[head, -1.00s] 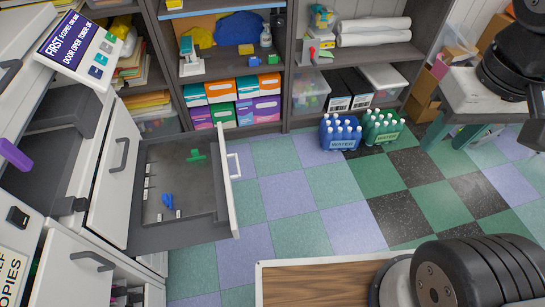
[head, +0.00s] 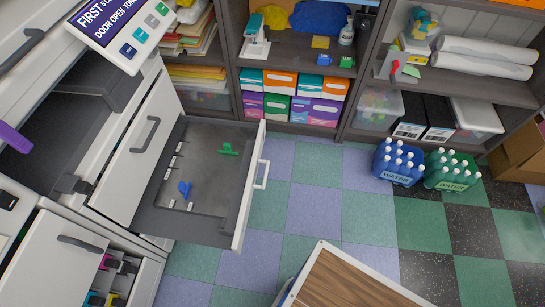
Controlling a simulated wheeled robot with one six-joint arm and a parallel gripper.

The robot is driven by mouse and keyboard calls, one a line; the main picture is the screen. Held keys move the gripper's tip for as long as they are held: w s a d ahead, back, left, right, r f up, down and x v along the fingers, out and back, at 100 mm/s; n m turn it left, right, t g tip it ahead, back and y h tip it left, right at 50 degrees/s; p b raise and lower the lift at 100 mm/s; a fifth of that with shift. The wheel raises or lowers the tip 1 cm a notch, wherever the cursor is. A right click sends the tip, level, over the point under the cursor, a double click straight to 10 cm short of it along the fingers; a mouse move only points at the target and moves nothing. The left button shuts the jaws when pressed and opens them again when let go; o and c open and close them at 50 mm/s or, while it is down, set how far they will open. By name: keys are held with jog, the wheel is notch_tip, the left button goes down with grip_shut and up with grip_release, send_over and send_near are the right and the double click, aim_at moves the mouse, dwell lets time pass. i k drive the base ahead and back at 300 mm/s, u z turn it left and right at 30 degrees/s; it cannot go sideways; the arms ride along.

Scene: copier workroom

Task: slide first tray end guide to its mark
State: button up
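The open paper tray (head: 222,238) is pulled out from the copier at the left and holds no visible paper. A blue guide (head: 185,189) stands in its lower left part. A green guide (head: 228,149) stands near its upper right. Small white mark labels (head: 166,175) lie in a row along the tray's left side, and more labels (head: 190,207) lie near the blue guide. I cannot read them at this size. The tray front has a white handle (head: 262,174). My gripper is not in view.
The copier panel (head: 128,30) shows a screen with text beginning "FIRST". A lower drawer (head: 125,268) with coloured cartridges is partly open. A wood-topped surface (head: 345,280) is at the bottom. Blue (head: 398,162) and green (head: 450,170) water packs stand by the shelves. Checkered floor right of the tray is clear.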

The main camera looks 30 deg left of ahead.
aim_at(227, 148)
jog(key=i, duration=1.1)
jog(key=u, duration=2.3)
